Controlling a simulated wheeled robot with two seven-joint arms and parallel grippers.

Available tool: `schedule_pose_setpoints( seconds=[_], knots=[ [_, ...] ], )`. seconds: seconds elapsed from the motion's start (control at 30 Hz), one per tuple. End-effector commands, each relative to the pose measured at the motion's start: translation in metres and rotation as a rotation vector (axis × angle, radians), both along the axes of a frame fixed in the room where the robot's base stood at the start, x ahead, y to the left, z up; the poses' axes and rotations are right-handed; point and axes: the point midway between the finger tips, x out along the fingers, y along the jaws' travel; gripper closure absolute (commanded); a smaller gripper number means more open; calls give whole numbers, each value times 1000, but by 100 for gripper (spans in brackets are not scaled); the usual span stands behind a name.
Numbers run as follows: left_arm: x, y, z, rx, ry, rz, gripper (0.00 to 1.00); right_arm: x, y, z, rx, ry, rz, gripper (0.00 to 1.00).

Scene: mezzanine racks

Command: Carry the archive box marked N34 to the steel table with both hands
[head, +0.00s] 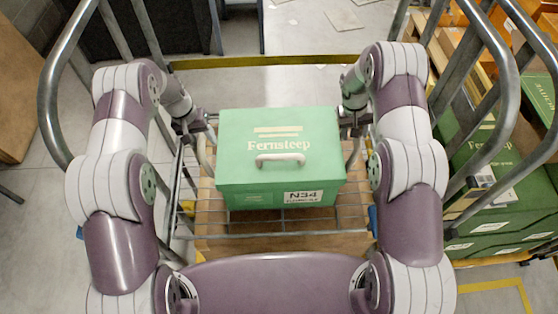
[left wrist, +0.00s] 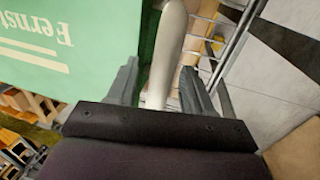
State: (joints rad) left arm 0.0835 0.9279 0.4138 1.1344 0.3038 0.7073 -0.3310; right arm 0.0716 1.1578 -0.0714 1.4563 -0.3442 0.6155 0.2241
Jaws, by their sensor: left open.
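The green archive box (head: 240,172) marked N34 has a lid reading "Fernsteep" and a pale handle on top. It sits level in the middle of the head view, between my arms. My left gripper (head: 208,131) is at its left side. In the left wrist view the open fingers (left wrist: 158,85) stand on either side of a pale bar (left wrist: 167,50) beside the green box (left wrist: 75,35). My right gripper (head: 353,126) is at the box's right side; its fingers are too small and partly hidden to judge. The steel table cannot be made out.
A wire rack (head: 300,222) with brown boards is under and around the box. Curved grey rails (head: 52,88) rise at left and right. More green boxes (head: 505,210) and orange cartons stand at right. A brown panel (head: 22,90) is at far left. Open floor shows beyond the yellow-black bar.

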Motion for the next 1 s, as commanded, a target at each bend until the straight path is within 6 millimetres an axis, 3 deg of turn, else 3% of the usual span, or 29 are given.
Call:
schedule_pose_setpoints(
  seconds=[0.23,0.4,0.77,1.0],
  knots=[
    [0,0,-1,0,0,0,49,0,0,0,0,0,0,47],
    [0,0,-1,0,0,0,100,0,0,0,0,0,0,100],
    [1,0,4,0,-2,0,100,1,0,4,0,-2,0,100],
    [1,0,34,0,-2,-1,100,1,0,35,0,-2,0,100]
  ],
)
